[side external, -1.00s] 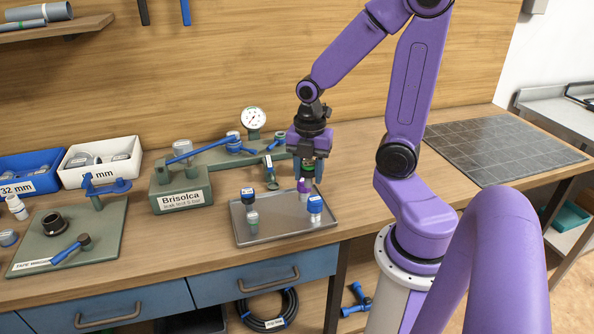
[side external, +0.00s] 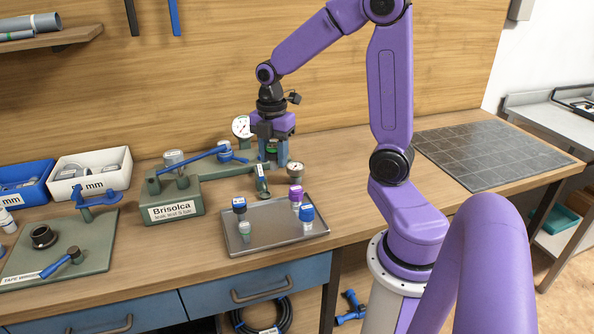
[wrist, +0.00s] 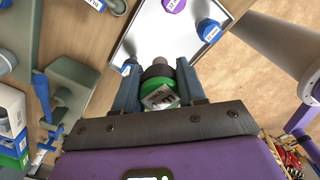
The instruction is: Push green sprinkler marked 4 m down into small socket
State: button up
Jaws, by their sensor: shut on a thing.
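My gripper (side external: 272,160) is shut on the green sprinkler, with a finger on each side of it. In the side view my gripper is at the right end of the green-grey manifold (side external: 180,194), behind the tray. I cannot tell the height of the sprinkler above the manifold. The small socket cannot be made out.
A metal tray (side external: 270,238) holds a purple-topped sprinkler (side external: 296,192) and blue-topped ones (side external: 307,213).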

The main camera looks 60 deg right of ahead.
jog(key=w+d+m, duration=0.3)
jog(key=w+d, duration=0.8)
jog(key=w, duration=0.1)
jog(key=shift+w+d+f+m, duration=0.6)
jog(key=shift+d+f, duration=0.5)
jog(key=shift+d, duration=1.3)
jog(key=shift+w+d+f+m, duration=0.55)
jog(key=shift+d+f, duration=0.55)
jog(key=shift+d, duration=1.3)
jog(key=shift+w+d+f+m, duration=0.45)
jog(key=shift+w+d+f, duration=0.5)
jog(key=shift+d, duration=1.45)
jog(key=shift+s+f, duration=0.15)
jog(key=shift+f, duration=0.8)
jog(key=shift+s+f, duration=0.1)
jog(key=shift+f, duration=0.85)
jog(key=o, duration=1.5)
jog(key=shift+c, duration=0.2)
